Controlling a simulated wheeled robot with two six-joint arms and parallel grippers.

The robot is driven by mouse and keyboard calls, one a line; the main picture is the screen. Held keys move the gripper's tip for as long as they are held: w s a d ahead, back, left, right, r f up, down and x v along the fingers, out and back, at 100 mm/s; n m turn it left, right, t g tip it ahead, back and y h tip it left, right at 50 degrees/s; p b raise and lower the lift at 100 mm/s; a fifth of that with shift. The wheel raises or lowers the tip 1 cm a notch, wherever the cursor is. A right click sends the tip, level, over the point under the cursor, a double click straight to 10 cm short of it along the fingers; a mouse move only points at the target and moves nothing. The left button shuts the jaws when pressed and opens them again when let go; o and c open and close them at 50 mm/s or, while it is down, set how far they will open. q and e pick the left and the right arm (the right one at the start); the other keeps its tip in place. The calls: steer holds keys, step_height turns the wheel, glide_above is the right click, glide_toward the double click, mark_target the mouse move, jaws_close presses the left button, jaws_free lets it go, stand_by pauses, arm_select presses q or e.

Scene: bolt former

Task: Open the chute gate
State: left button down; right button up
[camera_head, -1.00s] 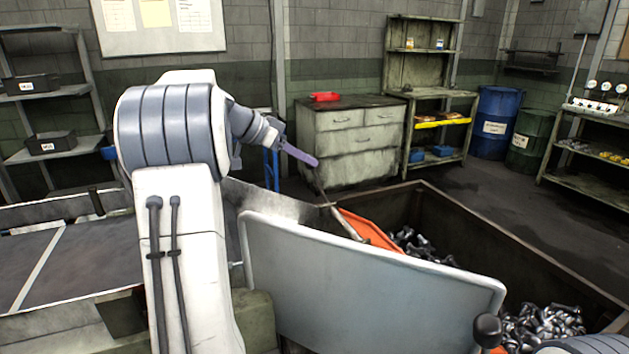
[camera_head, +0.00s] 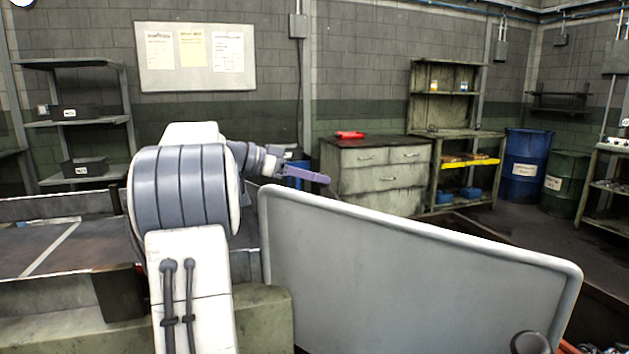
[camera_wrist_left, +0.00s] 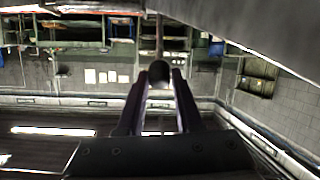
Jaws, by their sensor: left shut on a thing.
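My left gripper (camera_head: 325,180) reaches out over the far left top corner of a large pale grey panel (camera_head: 410,265). In the left wrist view the two fingers (camera_wrist_left: 160,76) are closed around a dark round knob (camera_wrist_left: 160,70) at the end of a thin rod (camera_wrist_left: 160,35). In the head view this knob does not show clearly. I cannot tell which part is the chute gate; the panel hides the orange chute area behind it. My right gripper is not in view.
A black ball-ended lever (camera_head: 530,343) stands in front of the panel at the bottom right. A grey cabinet (camera_head: 375,170) with a red item (camera_head: 350,134) on top is behind. Blue (camera_head: 526,165) and green (camera_head: 566,180) drums stand at the back right.

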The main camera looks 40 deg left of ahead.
arm_select(q)
steer(key=shift+s+a+f, duration=0.1)
steer(key=shift+f, duration=0.1)
steer(key=c, duration=0.6)
jaws_free()
steer(key=shift+r, duration=0.1)
steer(key=v, duration=1)
steer(key=shift+s+a+r+p, duration=0.1)
steer(key=shift+s+p, duration=0.05)
steer(key=shift+p, duration=0.25)
